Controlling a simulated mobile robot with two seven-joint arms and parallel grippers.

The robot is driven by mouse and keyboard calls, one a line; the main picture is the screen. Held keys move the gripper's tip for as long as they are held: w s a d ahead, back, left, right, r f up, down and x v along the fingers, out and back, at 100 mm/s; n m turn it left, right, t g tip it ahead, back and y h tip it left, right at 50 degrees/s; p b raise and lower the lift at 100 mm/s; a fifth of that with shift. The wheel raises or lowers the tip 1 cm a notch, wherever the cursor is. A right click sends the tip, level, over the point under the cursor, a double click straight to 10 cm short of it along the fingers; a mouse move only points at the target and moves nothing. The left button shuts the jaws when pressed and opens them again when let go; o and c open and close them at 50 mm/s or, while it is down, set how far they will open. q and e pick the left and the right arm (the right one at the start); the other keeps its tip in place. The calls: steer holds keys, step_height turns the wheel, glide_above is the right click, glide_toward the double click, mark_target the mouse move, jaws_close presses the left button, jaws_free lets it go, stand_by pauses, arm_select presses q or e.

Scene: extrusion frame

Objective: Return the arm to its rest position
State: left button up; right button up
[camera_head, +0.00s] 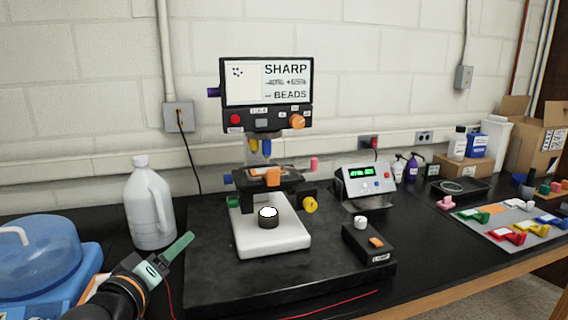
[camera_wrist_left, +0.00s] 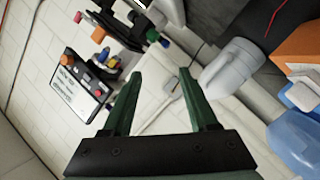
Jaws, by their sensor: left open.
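My left gripper (camera_head: 176,253) comes in at the lower left of the head view, in front of the white jug and left of the black slab. In the left wrist view its two green fingers (camera_wrist_left: 157,98) stand apart with nothing between them. The wrist view is tilted and looks past the fingers at the wall. My right gripper is in neither view.
A white jug (camera_head: 150,205) stands just behind my left gripper, and a blue tub (camera_head: 38,262) is left of it. A microscope with a screen (camera_head: 266,95) stands on a black slab (camera_head: 340,284). A control box (camera_head: 366,183) and a coloured-clip tray (camera_head: 505,236) are farther right.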

arm_select(q)
steer(key=s+f+m+g, duration=0.1)
steer(key=s+f+g, duration=0.15)
steer(key=f, duration=0.35)
steer(key=s+f+m+g, duration=0.2)
steer(key=s+f, duration=0.2)
steer(key=f, duration=0.3)
steer(key=s+f+m+g+y, duration=0.1)
steer(key=s+f+m+g, duration=0.25)
steer(key=s+f, duration=0.65)
steer(key=s+f+m+g+y, duration=0.3)
steer(key=s+f, duration=0.4)
steer(key=s, duration=0.7)
steer(key=w+d+f+t+h, duration=0.1)
steer(key=w+f+t, duration=0.1)
steer(key=f, duration=0.3)
steer(key=w+d+f+t+h+b, duration=0.1)
steer(key=w+d+f+t+h, duration=0.1)
steer(key=f, duration=0.4)
steer(key=shift+w+d+f+h, duration=0.2)
steer(key=shift+d+f+h, duration=0.05)
steer(key=shift+h, duration=0.05)
